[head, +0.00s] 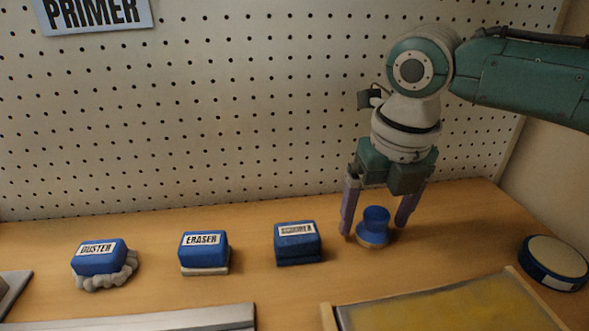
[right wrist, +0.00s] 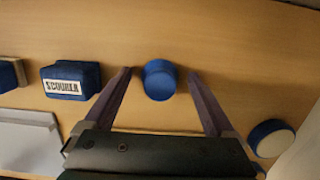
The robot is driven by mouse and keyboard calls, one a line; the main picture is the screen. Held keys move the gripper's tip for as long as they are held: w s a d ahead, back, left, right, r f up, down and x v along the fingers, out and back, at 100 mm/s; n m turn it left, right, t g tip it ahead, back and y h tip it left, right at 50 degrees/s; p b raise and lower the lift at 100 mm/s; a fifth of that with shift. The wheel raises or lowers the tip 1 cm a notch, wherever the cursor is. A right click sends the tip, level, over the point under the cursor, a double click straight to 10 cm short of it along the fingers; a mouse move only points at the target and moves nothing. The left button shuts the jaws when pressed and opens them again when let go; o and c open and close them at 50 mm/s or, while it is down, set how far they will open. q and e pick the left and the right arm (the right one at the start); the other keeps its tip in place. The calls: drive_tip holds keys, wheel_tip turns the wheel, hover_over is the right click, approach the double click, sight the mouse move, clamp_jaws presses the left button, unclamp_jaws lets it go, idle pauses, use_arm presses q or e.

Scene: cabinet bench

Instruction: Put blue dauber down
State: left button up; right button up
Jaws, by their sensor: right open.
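The blue dauber (head: 375,226) stands upright on the wooden bench, with a round blue knob on top and a pale base. In the right wrist view the dauber (right wrist: 160,80) sits between the fingertips, with a gap on each side. My right gripper (head: 376,230) is open around the dauber, pointing down, its fingers on either side near the bench top. The right gripper also shows in the right wrist view (right wrist: 159,74). My left gripper is not in view.
A blue scourer (head: 298,244), an eraser (head: 204,253) and a duster (head: 102,263) stand in a row to the left. A round blue pad (head: 553,263) lies at the right. A framed yellow panel (head: 440,308) is in front. A pegboard (head: 230,110) rises behind.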

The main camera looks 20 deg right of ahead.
sight(382, 222)
drive_tip(key=shift+r, duration=0.55)
wheel_tip(382, 222, up, 11)
drive_tip(key=s+p, duration=0.1)
drive_tip(key=p, duration=0.1)
drive_tip(key=shift+s+a, duration=0.25)
drive_tip(key=shift+s, duration=0.1)
